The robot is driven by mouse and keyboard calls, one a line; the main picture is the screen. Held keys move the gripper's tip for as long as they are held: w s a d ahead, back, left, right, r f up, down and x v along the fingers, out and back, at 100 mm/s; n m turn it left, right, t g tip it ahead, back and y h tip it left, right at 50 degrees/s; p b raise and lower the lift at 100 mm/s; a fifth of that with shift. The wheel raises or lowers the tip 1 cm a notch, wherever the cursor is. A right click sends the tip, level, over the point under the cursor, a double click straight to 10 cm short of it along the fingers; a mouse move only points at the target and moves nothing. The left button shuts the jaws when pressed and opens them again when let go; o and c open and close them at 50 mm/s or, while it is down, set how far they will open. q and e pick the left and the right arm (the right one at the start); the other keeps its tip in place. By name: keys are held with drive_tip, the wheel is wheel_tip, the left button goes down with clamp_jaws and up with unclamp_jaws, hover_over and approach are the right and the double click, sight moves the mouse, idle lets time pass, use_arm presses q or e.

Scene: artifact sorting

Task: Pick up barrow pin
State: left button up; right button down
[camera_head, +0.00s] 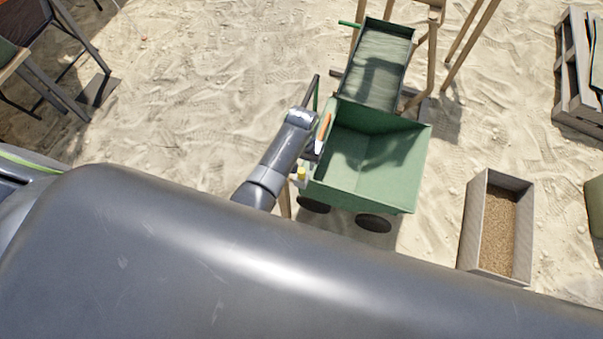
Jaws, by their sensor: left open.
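A green barrow (372,160), an open box on dark wheels, stands on the sand right of centre. A small yellow piece (301,174) shows at its left side, beside a pale bracket; it may be the barrow pin, but it is too small to tell. My left gripper (314,150) is open, at the end of my grey arm, close to the barrow's left rim and just above the yellow piece in the picture. Its fingers are partly hidden, and I cannot tell whether they touch anything. My right gripper is out of view.
An orange and white item (324,127) is at the barrow's upper left rim. A sloping green-framed sieve (378,63) on wooden legs adjoins the barrow's back. A grit-filled box (474,215) stands to the right, with a pallet (576,85) beyond.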

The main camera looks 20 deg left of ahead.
sight(302, 170)
use_arm(q)
drive_tip(key=shift+f, duration=1.2)
wheel_tip(302, 170, down, 4)
drive_tip(key=shift+s+f+b, duration=0.1)
drive_tip(key=shift+b, duration=0.45)
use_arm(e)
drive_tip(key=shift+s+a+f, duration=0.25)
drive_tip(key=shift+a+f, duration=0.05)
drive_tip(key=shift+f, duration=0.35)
use_arm(q)
drive_tip(key=shift+c, duration=0.2)
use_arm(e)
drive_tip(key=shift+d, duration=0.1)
use_arm(q)
clamp_jaws()
